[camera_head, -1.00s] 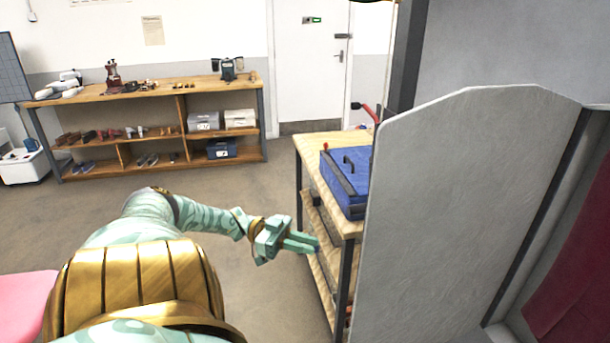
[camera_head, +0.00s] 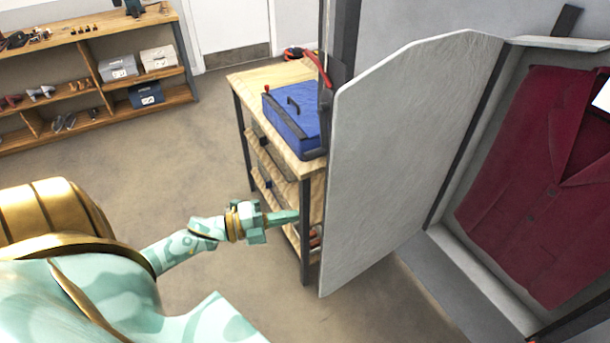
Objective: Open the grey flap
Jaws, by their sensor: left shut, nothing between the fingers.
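The grey flap (camera_head: 410,150) is a tall panel with a clipped top edge, standing swung out from a grey cabinet at the right. Inside the cabinet a dark red jacket (camera_head: 540,180) shows. My left gripper (camera_head: 296,216) is shut and empty, to the left of the flap's near edge, with its tips pointing right towards it. A small gap seems to lie between the fingertips and the flap. My right gripper is not in view.
A wooden workbench (camera_head: 240,82) with a blue case (camera_head: 290,122) stands behind the flap on the left. A wooden shelf unit (camera_head: 100,75) stands along the back wall. The floor (camera_head: 130,160) between them is clear.

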